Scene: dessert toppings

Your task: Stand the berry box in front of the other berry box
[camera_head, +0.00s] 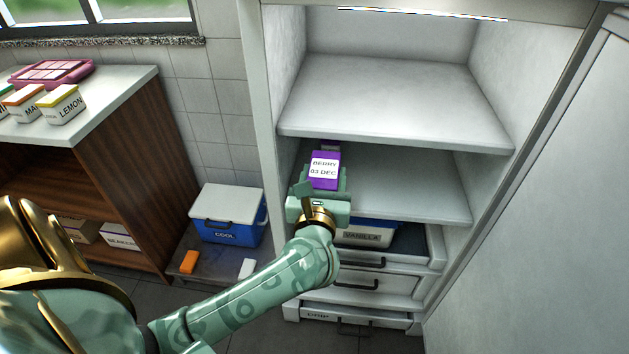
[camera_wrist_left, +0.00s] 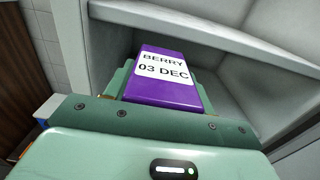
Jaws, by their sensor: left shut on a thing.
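The purple berry box (camera_head: 325,170), with a white label reading "BERRY 03 DEC", is in my left gripper (camera_head: 322,187). The gripper is shut on it and holds it in the fridge's middle compartment, at the left. In the left wrist view the berry box (camera_wrist_left: 168,78) shows between the green fingers. A small greyish and purple edge (camera_head: 330,147) shows just behind the held box. It is mostly hidden, and I cannot tell whether it is the other berry box. Whether the held box touches the shelf cannot be told. My right gripper is not in view.
The middle shelf (camera_head: 420,185) is clear to the right, with another shelf (camera_head: 390,100) above it. Below stands a vanilla tub (camera_head: 366,236) over drawers. A blue cooler (camera_head: 228,228) stands left of the fridge. A counter at far left holds a lemon box (camera_head: 62,104).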

